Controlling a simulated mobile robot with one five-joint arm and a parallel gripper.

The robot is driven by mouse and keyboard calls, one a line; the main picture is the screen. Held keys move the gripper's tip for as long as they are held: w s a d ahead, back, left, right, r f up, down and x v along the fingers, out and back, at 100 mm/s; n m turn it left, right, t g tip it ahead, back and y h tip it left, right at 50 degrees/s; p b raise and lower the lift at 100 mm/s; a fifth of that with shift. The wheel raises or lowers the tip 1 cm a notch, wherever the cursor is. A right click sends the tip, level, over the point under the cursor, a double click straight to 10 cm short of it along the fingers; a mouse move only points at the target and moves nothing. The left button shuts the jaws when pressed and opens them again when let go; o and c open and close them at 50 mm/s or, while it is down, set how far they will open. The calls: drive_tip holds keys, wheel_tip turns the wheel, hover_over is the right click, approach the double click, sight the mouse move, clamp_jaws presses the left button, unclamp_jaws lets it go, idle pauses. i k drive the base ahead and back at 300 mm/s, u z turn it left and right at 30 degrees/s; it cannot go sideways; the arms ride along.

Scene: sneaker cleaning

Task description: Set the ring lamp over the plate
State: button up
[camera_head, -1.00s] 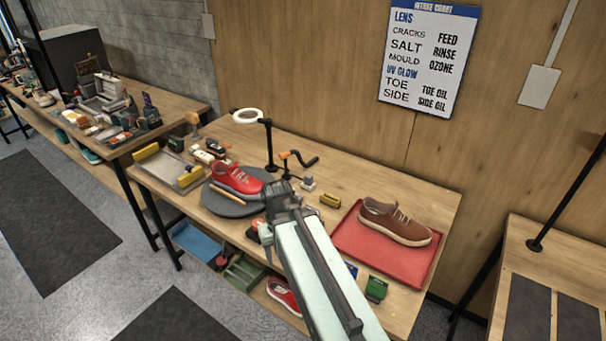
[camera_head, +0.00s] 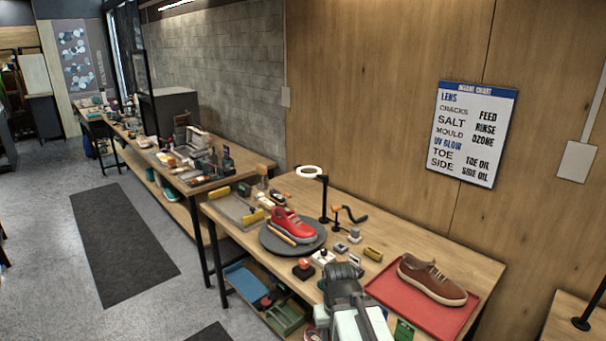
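The ring lamp (camera_head: 309,172) has a white ring on an arm reaching left from a black post, which stands on the bench behind the plate's right side. The ring appears above and behind the round dark plate (camera_head: 314,242); I cannot tell how much of the plate it overhangs. A red sneaker (camera_head: 291,222) sits on the plate, with an orange stick (camera_head: 282,239) at its front. My gripper (camera_head: 343,271) is at the bench's front, to the right of the plate and apart from the lamp. Its fingers cannot be made out.
A brown sneaker (camera_head: 432,279) sits on a red tray (camera_head: 412,312) at right. A black-handled crank (camera_head: 350,214) stands right of the lamp post. Small items, including a yellow block (camera_head: 373,253), lie between plate and tray. A tray with yellow ends (camera_head: 236,211) lies left.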

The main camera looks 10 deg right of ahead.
sight(324, 178)
drive_tip(key=k, duration=0.85)
drive_tip(key=u, duration=1.4)
drive_tip(key=i, duration=2.6)
drive_tip(key=z, duration=1)
